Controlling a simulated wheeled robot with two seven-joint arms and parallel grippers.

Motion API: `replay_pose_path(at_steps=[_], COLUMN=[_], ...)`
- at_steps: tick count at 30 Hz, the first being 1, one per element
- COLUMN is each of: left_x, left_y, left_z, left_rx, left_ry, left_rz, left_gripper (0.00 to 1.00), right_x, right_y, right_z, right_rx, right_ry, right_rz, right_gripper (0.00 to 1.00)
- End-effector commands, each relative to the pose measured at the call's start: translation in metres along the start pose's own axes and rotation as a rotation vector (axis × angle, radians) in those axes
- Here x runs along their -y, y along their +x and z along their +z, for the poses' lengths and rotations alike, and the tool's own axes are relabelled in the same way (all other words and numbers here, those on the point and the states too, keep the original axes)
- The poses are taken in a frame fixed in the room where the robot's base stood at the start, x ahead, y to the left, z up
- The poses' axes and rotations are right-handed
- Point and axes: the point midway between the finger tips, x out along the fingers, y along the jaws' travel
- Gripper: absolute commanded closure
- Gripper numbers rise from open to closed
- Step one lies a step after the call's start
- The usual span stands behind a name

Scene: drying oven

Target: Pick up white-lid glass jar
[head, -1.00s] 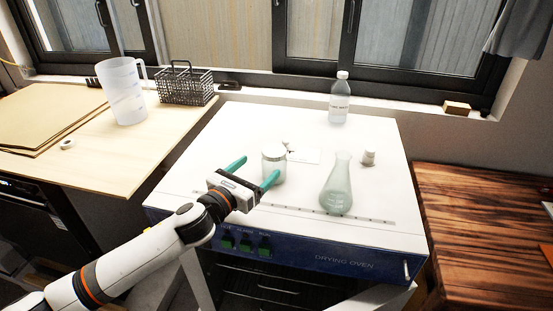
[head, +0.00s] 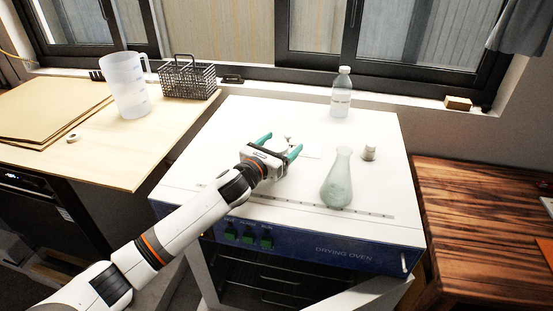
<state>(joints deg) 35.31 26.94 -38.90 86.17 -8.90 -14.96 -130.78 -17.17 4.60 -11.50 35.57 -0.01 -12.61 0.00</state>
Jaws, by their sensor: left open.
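The white-lid glass jar (head: 279,151) stands on the white top of the drying oven (head: 230,132), left of the flask. It is mostly hidden behind my left gripper; only a small part shows between the fingers. My left gripper (head: 280,144) is open, its teal fingers on either side of the jar. I cannot tell whether the fingers touch it. My right gripper is not in view.
A clear bottle (head: 341,93) stands at the back. A plastic jug (head: 126,88) and wire basket (head: 188,78) are on the left table.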

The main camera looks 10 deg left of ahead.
Motion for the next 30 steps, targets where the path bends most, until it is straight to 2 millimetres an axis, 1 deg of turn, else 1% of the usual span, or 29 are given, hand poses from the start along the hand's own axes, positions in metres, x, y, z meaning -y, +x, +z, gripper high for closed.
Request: replay_pose_path(at_steps=[2,3,12,20,23,30], left_x=[0.000,0.000,0.000,0.000,0.001,0.001], left_y=[0.000,0.000,0.000,0.000,0.000,0.000], left_z=[0.000,0.000,0.000,-0.004,-0.017,-0.066], left_rx=[0.000,0.000,0.000,-0.002,-0.005,-0.006], left_ry=[0.000,0.000,0.000,0.001,0.004,0.006], left_rz=[0.000,0.000,0.000,0.000,0.000,0.000], left_gripper=[0.19,0.21,0.69,0.69,0.69,0.69], right_x=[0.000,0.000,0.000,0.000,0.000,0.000], right_y=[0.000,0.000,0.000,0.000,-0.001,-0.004], right_z=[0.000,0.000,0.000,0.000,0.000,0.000], right_rx=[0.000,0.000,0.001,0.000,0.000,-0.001], right_ry=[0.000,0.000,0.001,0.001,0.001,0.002], right_rz=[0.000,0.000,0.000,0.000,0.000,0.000], right_gripper=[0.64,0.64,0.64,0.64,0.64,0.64])
